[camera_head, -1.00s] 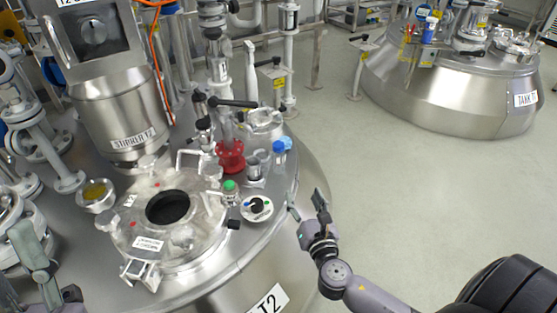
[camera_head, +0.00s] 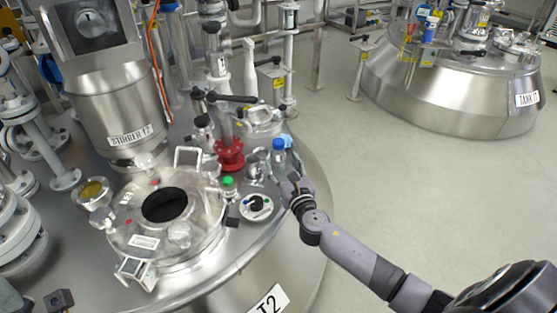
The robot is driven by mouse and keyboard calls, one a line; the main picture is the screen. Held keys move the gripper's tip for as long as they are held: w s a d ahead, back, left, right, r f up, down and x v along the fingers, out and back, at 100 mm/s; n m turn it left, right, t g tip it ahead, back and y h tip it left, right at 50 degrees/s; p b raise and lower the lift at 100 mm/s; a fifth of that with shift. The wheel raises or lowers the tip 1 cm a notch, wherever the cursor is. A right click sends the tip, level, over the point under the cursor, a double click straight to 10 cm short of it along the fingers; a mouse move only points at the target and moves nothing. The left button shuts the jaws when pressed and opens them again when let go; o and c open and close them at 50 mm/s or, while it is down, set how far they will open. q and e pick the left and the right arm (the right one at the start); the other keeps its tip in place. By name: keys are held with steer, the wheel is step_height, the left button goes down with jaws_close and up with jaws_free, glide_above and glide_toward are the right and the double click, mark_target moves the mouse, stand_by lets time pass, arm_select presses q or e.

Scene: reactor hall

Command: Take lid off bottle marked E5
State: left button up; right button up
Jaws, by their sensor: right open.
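A small clear bottle with a blue lid (camera_head: 278,145) stands on the tank top near its right edge. Its marking is too small to read, so I cannot tell if it is E5. My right gripper (camera_head: 285,170) is open, right by this bottle on its near right side; I cannot tell whether the fingers touch it. Parts of my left gripper (camera_head: 58,300) show at the bottom left corner, far from the bottle; its fingers are mostly cut off.
A green-capped bottle (camera_head: 228,187) and a round white holder with dark pieces (camera_head: 256,207) stand left of my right gripper. A red flanged fitting (camera_head: 229,154) is behind them. An open hatch (camera_head: 165,206) lies further left.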

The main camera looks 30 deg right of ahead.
mark_target(281, 157)
steer(key=w+b, duration=0.1)
steer(key=w, duration=0.1)
steer(key=w+d+b, duration=0.1)
steer(key=w, duration=0.2)
steer(key=shift+d+r, duration=0.1)
steer(key=shift+c, duration=0.6)
steer(key=c, duration=1)
